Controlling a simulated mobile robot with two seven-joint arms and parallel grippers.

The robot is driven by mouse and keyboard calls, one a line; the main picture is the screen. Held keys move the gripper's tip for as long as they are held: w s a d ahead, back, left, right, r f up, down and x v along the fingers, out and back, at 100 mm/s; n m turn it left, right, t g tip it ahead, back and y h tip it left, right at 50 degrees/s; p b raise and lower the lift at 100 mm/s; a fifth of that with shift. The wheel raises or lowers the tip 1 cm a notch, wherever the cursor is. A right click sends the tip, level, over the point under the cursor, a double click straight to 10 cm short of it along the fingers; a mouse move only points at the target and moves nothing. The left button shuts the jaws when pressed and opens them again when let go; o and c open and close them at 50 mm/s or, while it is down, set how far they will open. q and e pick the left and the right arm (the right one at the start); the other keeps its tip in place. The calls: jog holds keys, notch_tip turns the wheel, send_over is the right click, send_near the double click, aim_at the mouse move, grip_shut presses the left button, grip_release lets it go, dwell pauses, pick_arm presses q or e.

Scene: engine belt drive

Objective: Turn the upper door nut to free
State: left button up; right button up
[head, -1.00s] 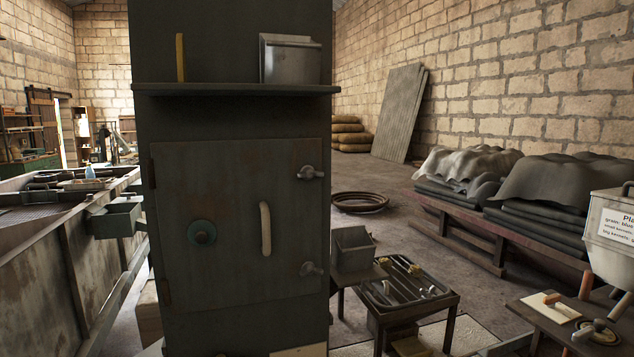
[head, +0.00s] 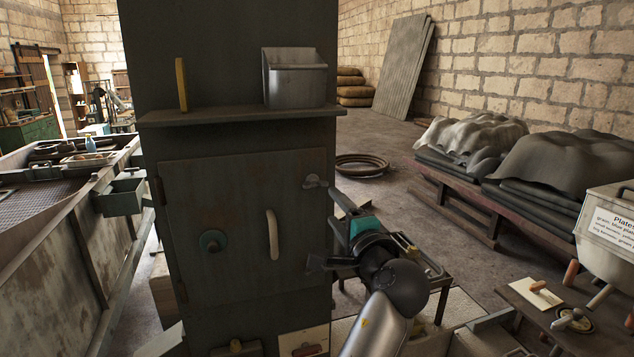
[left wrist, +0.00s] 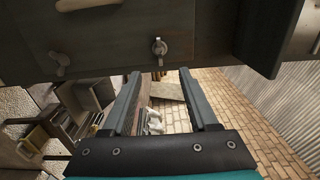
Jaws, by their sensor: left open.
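The upper door nut (head: 315,181) is a pale metal wing-shaped nut at the upper right edge of the dark, rusty cabinet door (head: 235,215). It also shows in the left wrist view (left wrist: 159,47), just beyond the fingertips and centred between them. My left gripper (head: 336,203) is open and empty, close to the right of the upper nut and apparently apart from it. The lower door nut (head: 317,263) is at the door's lower right, close to my arm; it is at the left in the wrist view (left wrist: 60,62). My right gripper is not in view.
A shelf (head: 230,116) with a metal box (head: 294,78) juts out above. A low table with a tray (head: 415,252) stands behind my arm.

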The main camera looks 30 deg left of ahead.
aim_at(315, 184)
pick_arm(q)
jog(key=p+x, duration=0.2)
jog(key=x, duration=0.8)
jog(key=shift+w+a, duration=0.15)
jog(key=shift+w, duration=0.1)
jog(key=shift+w+a, duration=0.4)
jog(key=shift+a, duration=0.1)
jog(key=shift+w+a, duration=0.15)
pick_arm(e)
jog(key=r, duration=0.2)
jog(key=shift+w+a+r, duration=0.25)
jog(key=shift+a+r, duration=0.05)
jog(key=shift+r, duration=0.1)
pick_arm(q)
jog(key=shift+c, duration=0.2)
grip_shut()
